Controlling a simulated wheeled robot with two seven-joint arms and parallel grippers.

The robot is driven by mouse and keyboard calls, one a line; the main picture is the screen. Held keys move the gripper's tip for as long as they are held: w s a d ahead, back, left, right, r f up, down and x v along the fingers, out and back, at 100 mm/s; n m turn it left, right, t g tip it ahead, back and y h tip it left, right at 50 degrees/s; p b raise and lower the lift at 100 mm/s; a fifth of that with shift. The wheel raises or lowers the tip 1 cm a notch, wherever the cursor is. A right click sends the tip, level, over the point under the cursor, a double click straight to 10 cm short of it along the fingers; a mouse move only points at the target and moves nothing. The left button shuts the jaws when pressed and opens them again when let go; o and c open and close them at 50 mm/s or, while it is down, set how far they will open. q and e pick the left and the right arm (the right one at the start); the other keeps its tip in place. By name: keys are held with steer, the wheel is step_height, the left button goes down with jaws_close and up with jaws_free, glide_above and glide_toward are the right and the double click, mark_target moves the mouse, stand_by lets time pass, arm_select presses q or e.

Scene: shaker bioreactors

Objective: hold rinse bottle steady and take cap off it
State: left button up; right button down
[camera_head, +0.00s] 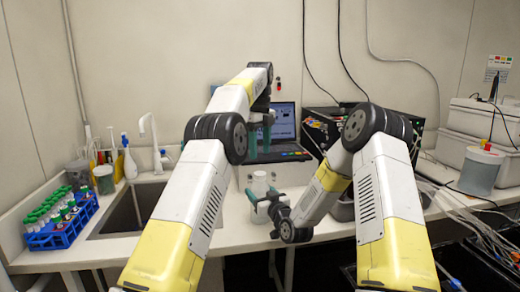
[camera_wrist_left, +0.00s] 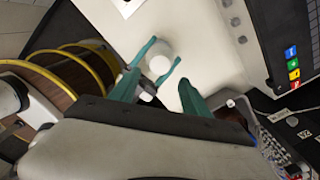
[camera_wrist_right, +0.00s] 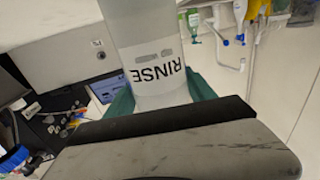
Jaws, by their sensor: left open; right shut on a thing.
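The rinse bottle (camera_head: 262,188) is pale and stands upright in front of a white box, in the middle of the counter. Its white cap (camera_head: 260,175) is on top. My right gripper (camera_head: 261,196) is shut around the bottle's body from the front. In the right wrist view the bottle (camera_wrist_right: 150,50) shows its RINSE label between the teal fingers; the cap is out of that view. My left gripper (camera_head: 260,153) is open and empty above the bottle, pointing down. In the left wrist view the round white cap (camera_wrist_left: 160,65) lies just beyond the open fingers, between their lines.
A sink (camera_head: 130,212) and a blue rack of tubes (camera_head: 60,232) are at the left. Dark equipment (camera_head: 325,125) stands behind my right arm. Loose cables and a grey container (camera_head: 480,170) are at the right.

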mark_target(260, 173)
arm_select(q)
steer(key=m, duration=0.7)
steer(key=shift+m, duration=0.4)
steer(key=shift+f, duration=4)
